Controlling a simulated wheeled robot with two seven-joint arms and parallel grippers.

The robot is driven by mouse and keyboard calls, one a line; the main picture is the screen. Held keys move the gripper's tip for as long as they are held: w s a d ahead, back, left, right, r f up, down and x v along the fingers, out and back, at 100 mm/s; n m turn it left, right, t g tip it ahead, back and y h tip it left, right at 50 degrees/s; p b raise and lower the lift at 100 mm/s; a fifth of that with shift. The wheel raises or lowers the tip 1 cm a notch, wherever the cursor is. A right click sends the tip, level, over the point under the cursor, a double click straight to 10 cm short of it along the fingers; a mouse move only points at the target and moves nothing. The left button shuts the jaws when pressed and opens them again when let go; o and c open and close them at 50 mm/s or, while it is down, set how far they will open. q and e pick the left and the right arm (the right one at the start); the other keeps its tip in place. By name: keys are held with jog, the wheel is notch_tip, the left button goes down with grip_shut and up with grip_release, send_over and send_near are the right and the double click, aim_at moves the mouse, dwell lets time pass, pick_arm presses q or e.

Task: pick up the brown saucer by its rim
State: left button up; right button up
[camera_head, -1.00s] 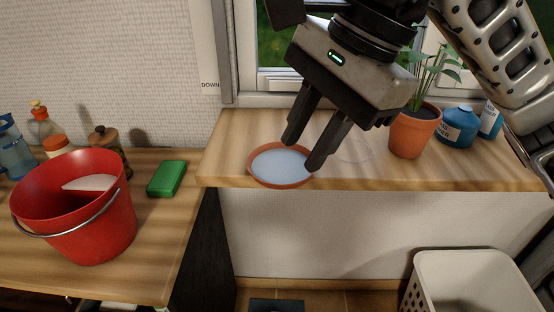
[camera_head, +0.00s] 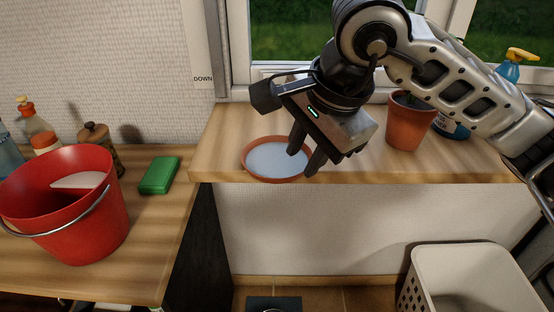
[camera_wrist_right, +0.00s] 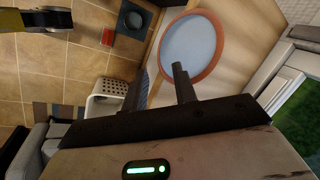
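The brown saucer (camera_head: 270,180) lies flat on the wooden windowsill near its front edge. Its inside is pale blue. It also shows in the right wrist view (camera_wrist_right: 225,46), just beyond the fingers. My right gripper (camera_head: 303,163) is open at the saucer's right side, fingers pointing down. In the head view its fingers cover part of the right rim. In the right wrist view the gripper (camera_wrist_right: 157,82) has a gap between its fingers, and one fingertip overlaps the rim's near edge. I cannot tell whether it touches. My left gripper is not in view.
A plant pot (camera_head: 408,127) and a blue bottle stand on the sill (camera_head: 225,130) behind my right arm. A red bucket (camera_head: 95,225) and a green sponge (camera_head: 160,175) are on the lower left counter. A white basket (camera_head: 455,270) stands below.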

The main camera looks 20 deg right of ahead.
aim_at(293, 177)
jog(key=x, duration=0.4)
jog(key=shift+w+d+f, duration=0.1)
grip_shut()
